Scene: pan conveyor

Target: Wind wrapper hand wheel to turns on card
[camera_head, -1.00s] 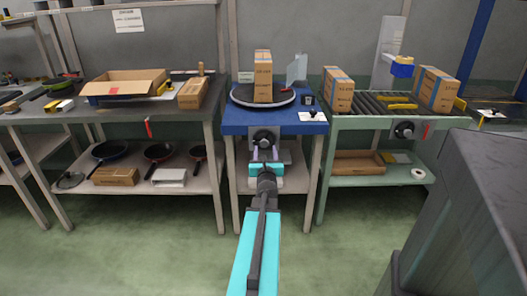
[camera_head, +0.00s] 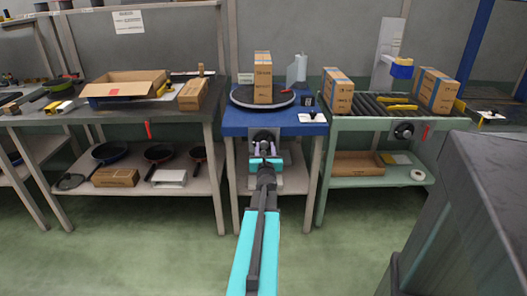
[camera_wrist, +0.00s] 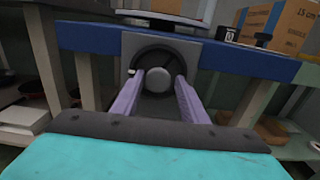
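The hand wheel (camera_head: 264,136) is a dark ring with a grey hub on the front of the blue wrapper table (camera_head: 235,118). The wheel (camera_wrist: 157,75) fills the middle of the wrist view. My gripper (camera_head: 265,150) is in front of it, with its two purple fingers (camera_wrist: 160,82) spread apart on either side of the hub. I cannot tell whether they touch the wheel. A carton (camera_head: 263,80) stands on the black turntable (camera_head: 240,97) above. A small card (camera_head: 245,78) stands behind the turntable at the left; its writing is too small to read.
A small dark counter (camera_head: 309,100) and a black knob on a white plate (camera_head: 312,116) sit on the table's right. A roller conveyor (camera_head: 375,105) with two cartons is to the right. A bench (camera_head: 190,110) with an open box is to the left.

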